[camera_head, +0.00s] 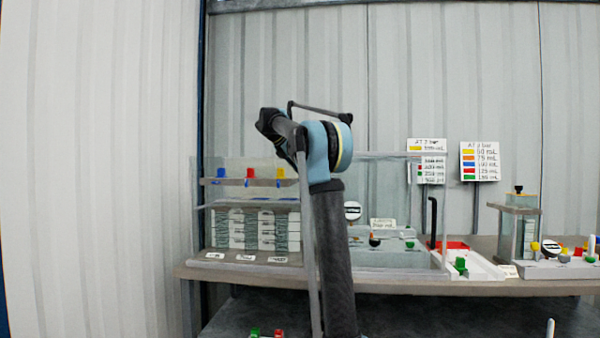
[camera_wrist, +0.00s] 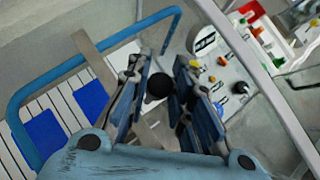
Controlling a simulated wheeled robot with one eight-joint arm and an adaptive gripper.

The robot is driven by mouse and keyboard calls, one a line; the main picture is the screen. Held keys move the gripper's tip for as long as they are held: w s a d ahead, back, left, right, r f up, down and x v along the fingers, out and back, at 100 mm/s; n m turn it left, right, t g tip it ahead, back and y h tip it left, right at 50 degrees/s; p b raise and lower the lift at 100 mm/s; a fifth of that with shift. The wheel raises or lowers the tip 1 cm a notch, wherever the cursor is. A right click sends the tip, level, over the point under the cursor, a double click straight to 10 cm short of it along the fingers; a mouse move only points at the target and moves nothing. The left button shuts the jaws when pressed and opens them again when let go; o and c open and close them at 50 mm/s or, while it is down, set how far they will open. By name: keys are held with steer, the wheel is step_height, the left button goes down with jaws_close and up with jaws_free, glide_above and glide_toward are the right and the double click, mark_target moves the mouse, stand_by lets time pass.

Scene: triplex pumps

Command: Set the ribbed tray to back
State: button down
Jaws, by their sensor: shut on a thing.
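In the wrist view, my gripper (camera_wrist: 160,76) has a round black knob (camera_wrist: 158,86) between its two blue fingers, and it is shut on this knob. What the knob is fixed to is hidden by the fingers. A white ribbed surface (camera_wrist: 68,97) with blue squares lies left of the gripper, behind a blue tube frame (camera_wrist: 52,75); I cannot tell if it is the ribbed tray. In the head view, white ribbed pieces (camera_head: 265,231) are stacked in a clear case at the left of the bench. My gripper is hidden there behind my arm.
A panel with a round gauge (camera_wrist: 204,41) and coloured knobs lies right of the gripper. A grey bar (camera_wrist: 250,75) crosses close by. In the head view, a clear tank (camera_head: 518,235) stands at the right of the bench (camera_head: 400,283), and sign boards (camera_head: 480,162) stand behind.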

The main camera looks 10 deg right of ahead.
steer(key=shift+w+r, duration=0.15)
steer(key=shift+w, duration=0.1)
steer(key=c, duration=1.4)
jaws_free()
steer(key=shift+w, duration=0.1)
steer(key=v, duration=1.1)
steer(key=shift+s+a+r, duration=0.15)
steer(key=shift+s+a, duration=0.05)
steer(key=shift+a, duration=0.1)
